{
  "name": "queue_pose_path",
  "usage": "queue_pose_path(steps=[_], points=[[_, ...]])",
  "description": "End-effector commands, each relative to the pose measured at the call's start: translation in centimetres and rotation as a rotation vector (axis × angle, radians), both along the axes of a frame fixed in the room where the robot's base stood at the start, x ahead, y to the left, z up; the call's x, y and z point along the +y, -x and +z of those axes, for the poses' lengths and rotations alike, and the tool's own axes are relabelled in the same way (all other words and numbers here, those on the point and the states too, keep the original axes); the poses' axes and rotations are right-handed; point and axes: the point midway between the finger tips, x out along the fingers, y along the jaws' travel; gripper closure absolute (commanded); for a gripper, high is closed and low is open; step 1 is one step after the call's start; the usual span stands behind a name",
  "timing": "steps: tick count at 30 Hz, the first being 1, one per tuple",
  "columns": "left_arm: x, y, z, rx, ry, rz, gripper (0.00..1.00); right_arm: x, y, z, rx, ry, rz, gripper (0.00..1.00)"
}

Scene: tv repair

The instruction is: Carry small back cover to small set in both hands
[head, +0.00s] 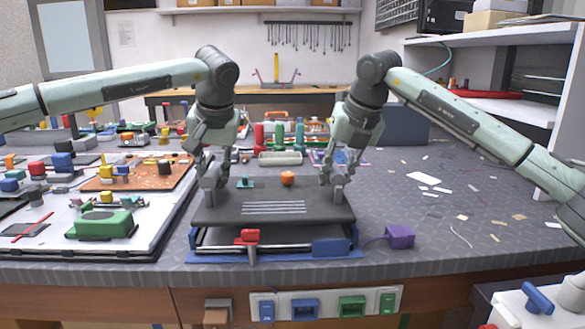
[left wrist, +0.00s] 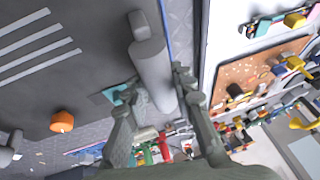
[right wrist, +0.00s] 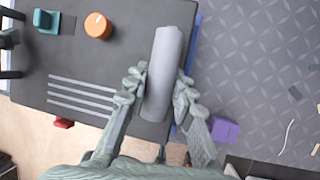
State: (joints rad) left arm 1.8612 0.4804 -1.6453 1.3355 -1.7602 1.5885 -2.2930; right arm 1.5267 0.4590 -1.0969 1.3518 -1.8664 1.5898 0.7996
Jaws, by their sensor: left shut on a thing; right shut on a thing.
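The small back cover (head: 230,212) is a flat dark grey panel with pale slots, an orange knob (head: 288,178) and a small teal block (head: 245,182) on top. It lies level over the small set (head: 332,248), whose blue-edged frame shows below its front edge. Whether they touch is unclear. My left gripper (head: 212,182) is shut on a grey bar handle at the cover's left side, seen closely in the left wrist view (left wrist: 152,72). My right gripper (head: 338,180) is shut on the matching handle at the right side, also in the right wrist view (right wrist: 162,85). The set's inside is mostly hidden.
A red clamp-like part (head: 247,238) sits at the set's front. A purple block (head: 400,237) lies to its right. A white board (head: 150,215) with a green part (head: 100,224) and others is at left. Paper scraps (head: 424,179) lie at right; the bench there is otherwise mostly clear.

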Motion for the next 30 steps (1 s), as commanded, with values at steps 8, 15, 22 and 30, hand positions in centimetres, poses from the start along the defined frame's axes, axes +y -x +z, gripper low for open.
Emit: queue_pose_path(steps=[8,15,22,30], points=[[0.2,0.0,-0.7,0.0,-0.003,0.004,1.0,-0.3,-0.1,-0.7,0.0,0.002,-0.005,1.0],[0.2,-0.1,-1.6,0.0,-0.003,0.004,1.0,-0.3,-0.1,-1.6,-0.001,0.002,-0.006,1.0],[0.3,0.0,-2.4,-0.001,-0.004,0.005,1.0,-0.3,-0.1,-2.4,-0.001,0.003,-0.006,1.0],[0.3,0.0,-2.5,-0.001,-0.004,0.005,1.0,-0.3,-0.1,-2.5,-0.001,0.003,-0.006,1.0]])
